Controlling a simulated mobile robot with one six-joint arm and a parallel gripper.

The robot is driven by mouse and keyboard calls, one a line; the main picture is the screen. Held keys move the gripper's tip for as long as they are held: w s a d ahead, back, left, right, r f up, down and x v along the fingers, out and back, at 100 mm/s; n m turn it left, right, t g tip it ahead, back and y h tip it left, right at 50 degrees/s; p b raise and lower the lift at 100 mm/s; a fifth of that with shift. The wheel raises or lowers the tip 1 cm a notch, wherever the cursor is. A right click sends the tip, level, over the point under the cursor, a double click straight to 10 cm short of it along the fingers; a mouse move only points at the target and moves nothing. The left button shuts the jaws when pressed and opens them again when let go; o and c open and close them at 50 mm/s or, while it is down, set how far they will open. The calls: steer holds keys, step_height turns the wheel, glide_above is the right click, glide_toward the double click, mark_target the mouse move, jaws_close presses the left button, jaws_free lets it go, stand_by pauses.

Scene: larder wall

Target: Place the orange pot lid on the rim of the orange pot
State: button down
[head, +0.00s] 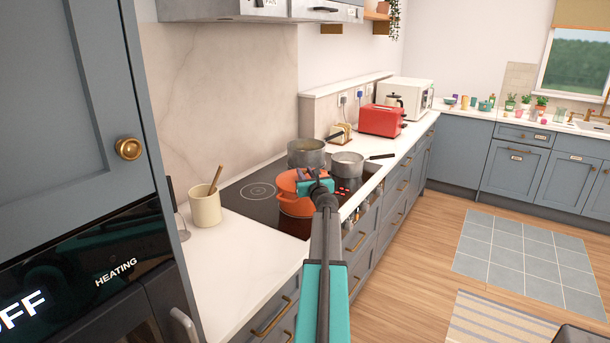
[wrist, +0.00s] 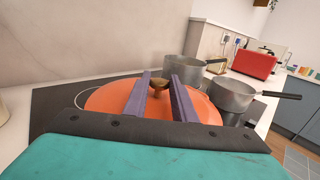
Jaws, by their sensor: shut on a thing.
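The orange pot (head: 297,208) stands at the front of the black hob. The orange pot lid (head: 287,182) is over it, at or just above its rim; I cannot tell whether they touch. In the wrist view the lid (wrist: 105,98) looks roughly level, with a brown knob (wrist: 158,85) between my two purple fingers. My gripper (head: 307,175) is shut on this knob from the near side; it also shows in the wrist view (wrist: 160,77). The lid and gripper hide the pot in the wrist view, and my arm covers part of its right side in the head view.
A grey pot (head: 306,153) and a light saucepan (head: 348,164) stand close behind on the hob (head: 258,208). A cream utensil crock (head: 205,206) is on the counter at left. A red toaster (head: 382,120) stands farther back. The front-left counter is clear.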

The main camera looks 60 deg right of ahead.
steer(key=shift+f, duration=0.1)
stand_by(0.3)
steer(key=c, duration=1.5)
jaws_free()
steer(key=shift+o, duration=0.2)
steer(key=b+v, duration=0.1)
steer(key=v, duration=1.1)
steer(key=shift+b, duration=0.4)
